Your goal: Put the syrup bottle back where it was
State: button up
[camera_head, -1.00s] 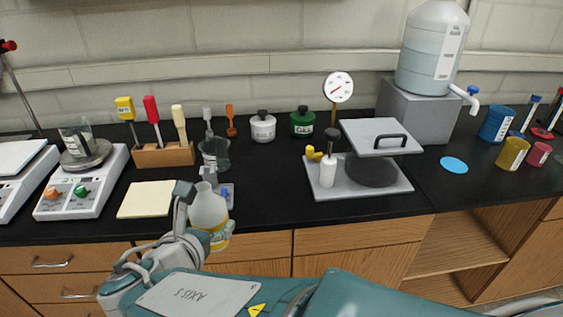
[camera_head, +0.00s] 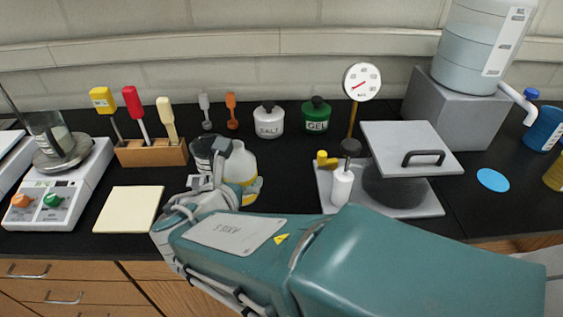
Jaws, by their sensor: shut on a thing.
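The syrup bottle, a cream-white bottle with a yellow band (camera_head: 240,164), shows in the head view left of centre, partly hidden by my gripper and arm. My gripper (camera_head: 224,149) is shut on it near its top; the fingertips are only partly visible.
A cream board (camera_head: 128,209) lies left of my arm, with a balance (camera_head: 62,187) beyond it. A wooden tool rack (camera_head: 152,153), SALT jar (camera_head: 269,121) and GEL jar (camera_head: 316,116) stand behind. A press (camera_head: 412,148) with a white pump bottle (camera_head: 342,187) stands right. A blue disc (camera_head: 493,180) lies farther right.

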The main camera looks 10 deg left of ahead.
jog(key=w+d+f, duration=0.1)
jog(key=w+f, duration=0.1)
jog(key=w+d+f, duration=0.1)
jog(key=w+f, duration=0.1)
jog(key=w, duration=0.1)
jog(key=w+d+f, duration=0.1)
jog(key=w+f, duration=0.1)
jog(key=shift+w+d+f, duration=0.3)
jog(key=shift+w+d, duration=0.05)
jog(key=shift+w, duration=0.05)
jog(key=shift+w+f, duration=0.15)
jog(key=shift+f, duration=0.1)
jog(key=shift+w+d+f, duration=0.1)
jog(key=shift+w+f, duration=0.1)
jog(key=shift+f, duration=0.8)
jog(key=shift+w+d+f, duration=0.1)
jog(key=shift+w+f, duration=0.05)
jog(key=shift+f, duration=0.8)
jog(key=shift+f, duration=0.1)
jog(key=o, duration=1)
jog(key=shift+c, duration=0.2)
